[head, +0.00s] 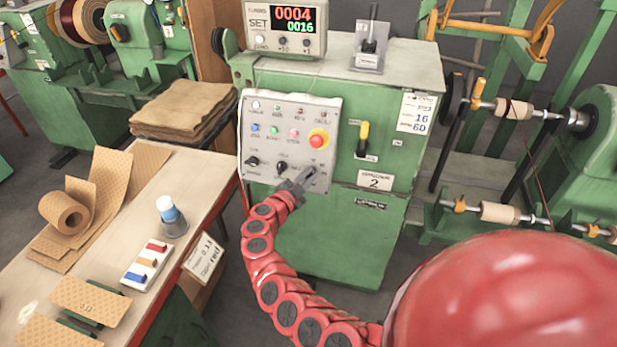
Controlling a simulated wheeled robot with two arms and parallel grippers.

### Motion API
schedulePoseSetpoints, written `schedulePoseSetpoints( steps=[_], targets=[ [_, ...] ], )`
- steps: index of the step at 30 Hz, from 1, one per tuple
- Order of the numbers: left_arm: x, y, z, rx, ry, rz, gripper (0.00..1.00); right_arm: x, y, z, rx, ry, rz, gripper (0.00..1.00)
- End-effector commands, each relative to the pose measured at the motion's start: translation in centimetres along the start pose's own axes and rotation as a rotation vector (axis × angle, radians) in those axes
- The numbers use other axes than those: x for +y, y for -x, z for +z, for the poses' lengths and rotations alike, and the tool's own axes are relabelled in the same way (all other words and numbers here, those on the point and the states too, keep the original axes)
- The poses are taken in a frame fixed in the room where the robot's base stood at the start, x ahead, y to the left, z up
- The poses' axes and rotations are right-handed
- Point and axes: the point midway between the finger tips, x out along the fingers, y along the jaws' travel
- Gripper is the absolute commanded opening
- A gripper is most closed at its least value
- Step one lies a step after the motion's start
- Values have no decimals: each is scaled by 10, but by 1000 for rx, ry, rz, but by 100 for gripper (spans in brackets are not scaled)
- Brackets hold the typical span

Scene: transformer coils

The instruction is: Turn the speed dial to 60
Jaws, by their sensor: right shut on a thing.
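The grey control panel (262,135) is on the front of the green winding machine (360,230). My right gripper (303,179) is at the panel's lower right corner, shut on a knob there that I take to be the speed dial. The gripper hides the dial, so its pointer and scale cannot be read. My left gripper is not in view.
A counter display (286,27) reads 0004 over 0016. A card (416,113) shows 16 and 60. Spools (500,213) on shafts are at right.

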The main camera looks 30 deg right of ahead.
Motion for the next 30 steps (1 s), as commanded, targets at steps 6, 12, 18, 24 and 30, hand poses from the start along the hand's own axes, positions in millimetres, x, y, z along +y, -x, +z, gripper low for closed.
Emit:
schedulePoseSetpoints(
  steps=[6, 12, 18, 24, 30],
  targets=[
    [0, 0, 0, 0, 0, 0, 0, 0, 0, 0, 0, 0, 0, 33],
    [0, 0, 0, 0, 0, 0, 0, 0, 0, 0, 0, 1, 0, 44],
    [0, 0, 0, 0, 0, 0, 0, 0, 2, 0, -1, -1, -1, 44],
    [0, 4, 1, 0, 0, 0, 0, 2, 27, 4, -5, -2, 2, 44],
    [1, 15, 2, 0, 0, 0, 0, 3, 79, 4, -4, -2, 2, 44]
  ],
)
